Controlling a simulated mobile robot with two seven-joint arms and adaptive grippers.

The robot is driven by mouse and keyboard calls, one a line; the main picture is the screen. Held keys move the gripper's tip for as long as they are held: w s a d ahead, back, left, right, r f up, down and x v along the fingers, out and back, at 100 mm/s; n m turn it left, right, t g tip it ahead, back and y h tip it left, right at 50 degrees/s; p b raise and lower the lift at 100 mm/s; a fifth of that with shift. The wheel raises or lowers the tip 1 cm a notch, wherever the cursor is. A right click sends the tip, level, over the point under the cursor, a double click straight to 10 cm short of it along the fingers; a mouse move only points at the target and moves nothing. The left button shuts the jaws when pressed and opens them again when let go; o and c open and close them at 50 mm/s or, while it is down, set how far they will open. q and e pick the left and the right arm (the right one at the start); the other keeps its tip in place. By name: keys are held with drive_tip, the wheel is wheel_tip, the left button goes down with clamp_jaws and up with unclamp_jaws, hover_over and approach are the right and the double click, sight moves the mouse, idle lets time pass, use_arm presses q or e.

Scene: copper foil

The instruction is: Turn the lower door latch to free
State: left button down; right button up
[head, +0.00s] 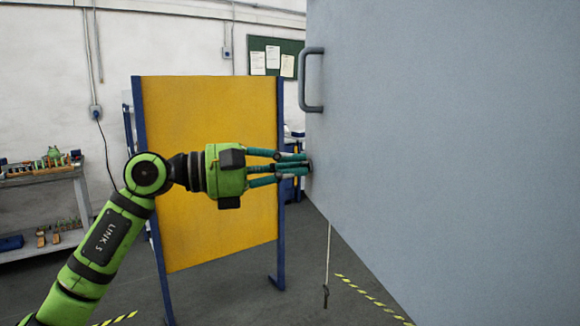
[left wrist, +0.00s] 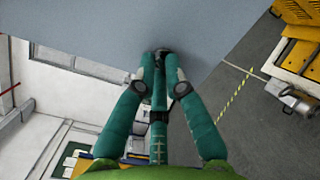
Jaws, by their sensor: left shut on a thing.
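The large grey-blue door (head: 450,140) fills the right of the head view, with a grey bar handle (head: 321,79) high near its left edge. My left gripper (head: 306,165) reaches in from the left to that edge, well below the handle. Its teal fingers are closed together on a small dark part at the edge, taken as the lower latch. The fingers hide most of the latch, so its angle cannot be read. In the left wrist view the fingertips (left wrist: 160,56) meet at the edge of the door (left wrist: 100,25). My right gripper is out of view.
A yellow panel in a blue frame (head: 205,120) stands behind my left arm. A shelf with tools (head: 40,172) is at the far left. A cord (head: 327,265) hangs below the door. Floor with striped tape is open beneath.

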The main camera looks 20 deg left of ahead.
use_arm(q)
drive_tip(key=n, duration=0.3)
drive_tip(key=shift+n, duration=0.4)
drive_tip(key=shift+f+n+p, duration=0.1)
drive_tip(key=shift+n+p, duration=0.45)
drive_tip(key=shift+n, duration=1.35)
drive_tip(key=c, duration=1.3)
unclamp_jaws()
drive_tip(key=shift+a, duration=0.1)
drive_tip(key=v, duration=1.2)
